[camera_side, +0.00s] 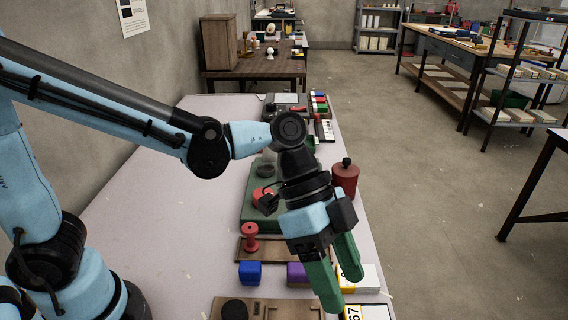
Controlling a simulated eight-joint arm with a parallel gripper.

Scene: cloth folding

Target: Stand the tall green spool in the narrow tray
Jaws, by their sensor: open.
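My gripper (343,293) points down over the front right of the table. Its two long green fingers are apart, with no object visible between them. I cannot make out a tall green spool in this view; my gripper and wrist hide part of the table. A narrow brown wooden tray (243,254) lies across the table, left of and behind the fingers. A red spool (250,238) stands upright at its left end. The tray's right end is hidden behind my gripper.
A blue block (250,273) and a purple block (296,273) sit before the tray. White and yellow boxes (367,279) lie beside the fingers. A green base (253,212) and a red lidded canister (345,178) stand behind. The table's left side (150,215) is clear.

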